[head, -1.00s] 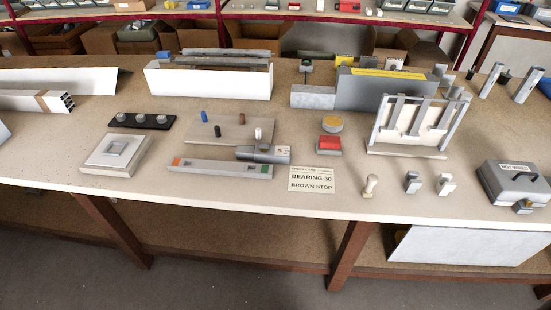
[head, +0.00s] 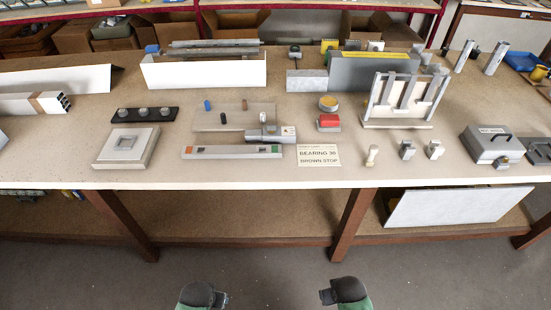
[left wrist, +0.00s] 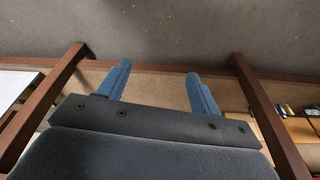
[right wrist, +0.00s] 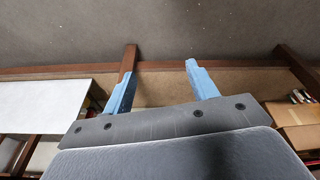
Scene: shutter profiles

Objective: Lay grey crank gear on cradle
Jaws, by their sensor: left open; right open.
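Two small grey-and-white blocks stand near the bench's front edge in the head view: a darker grey block (head: 407,150) and a paler block (head: 434,150). I cannot tell for sure which piece is the grey crank gear. A pale square plate with a square recess (head: 127,147) lies at the front left; it may be the cradle, and its recess looks empty. My left gripper (head: 222,298) and right gripper (head: 328,297) are below and in front of the bench, away from everything. Both are open and empty, with blue fingers apart in the left wrist view (left wrist: 158,69) and right wrist view (right wrist: 160,69).
A card reading "BEARING 30 BROWN STOP" (head: 319,155), a long grey strip (head: 215,152), a grey cylinder unit (head: 270,134), a red-topped block (head: 329,122) and a grey case (head: 492,145) are on the bench (head: 360,173). An upright frame (head: 397,100) stands behind.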

